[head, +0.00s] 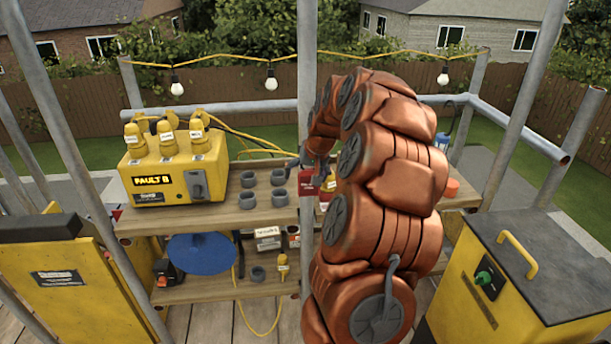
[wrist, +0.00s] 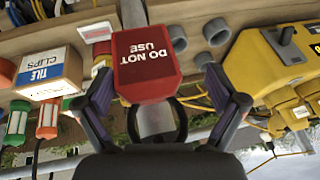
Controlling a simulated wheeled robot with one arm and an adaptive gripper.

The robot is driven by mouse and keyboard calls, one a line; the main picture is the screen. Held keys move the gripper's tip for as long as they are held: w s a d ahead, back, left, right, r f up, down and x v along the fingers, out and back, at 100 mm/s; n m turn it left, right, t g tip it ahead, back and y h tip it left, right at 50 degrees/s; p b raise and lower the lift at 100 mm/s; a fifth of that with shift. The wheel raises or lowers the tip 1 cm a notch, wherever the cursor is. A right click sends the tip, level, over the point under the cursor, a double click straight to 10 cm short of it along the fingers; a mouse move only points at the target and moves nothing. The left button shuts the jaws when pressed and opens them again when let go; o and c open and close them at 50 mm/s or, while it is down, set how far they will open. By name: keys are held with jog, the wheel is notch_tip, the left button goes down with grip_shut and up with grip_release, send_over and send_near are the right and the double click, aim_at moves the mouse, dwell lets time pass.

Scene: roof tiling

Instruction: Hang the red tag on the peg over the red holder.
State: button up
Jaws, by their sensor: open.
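The red tag (wrist: 147,65), lettered DO NOT USE, is in the middle of the wrist view, between the spread fingers of my gripper (wrist: 160,85). A dark loop (wrist: 181,125) shows below it there. The fingers are apart, with a visible gap on the right side; whether the left finger touches the tag is unclear. In the head view a red piece (head: 307,184) shows by the upright pole, near my gripper (head: 313,168), partly hidden by my arm. I cannot make out the peg or a red holder clearly.
Several grey cups (head: 279,177) stand on the upper wooden shelf (head: 260,216), beside the yellow FAULT B box (head: 172,178). The upright pole (head: 306,80) runs near my arm. A yellow cabinet (head: 520,280) stands right.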

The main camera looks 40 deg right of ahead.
jog(key=shift+r, duration=0.1)
jog(key=v, duration=1.1)
jog(key=shift+r, duration=0.45)
jog(key=shift+s, duration=0.15)
jog(key=s+a+f+n+g+y, duration=0.1)
jog(key=s+a+n, duration=0.1)
jog(key=a, duration=1)
jog(key=s+a+f+n+g+y, duration=0.1)
jog(key=s+a+f+n+g, duration=0.15)
jog(key=a, duration=0.95)
jog(key=s+a+f+n+g, duration=0.1)
jog(key=s+a+f, duration=0.1)
jog(key=s+a, duration=0.2)
jog(key=s+a+f+n+g, duration=0.1)
jog(key=s+a+f, duration=0.2)
jog(key=s, duration=0.8)
jog(key=s+a+f+n+g+h, duration=0.1)
jog(key=s+a+f, duration=0.1)
jog(key=s+a, duration=0.4)
jog(key=shift+s+f, duration=0.25)
jog(key=shift+s, duration=0.9)
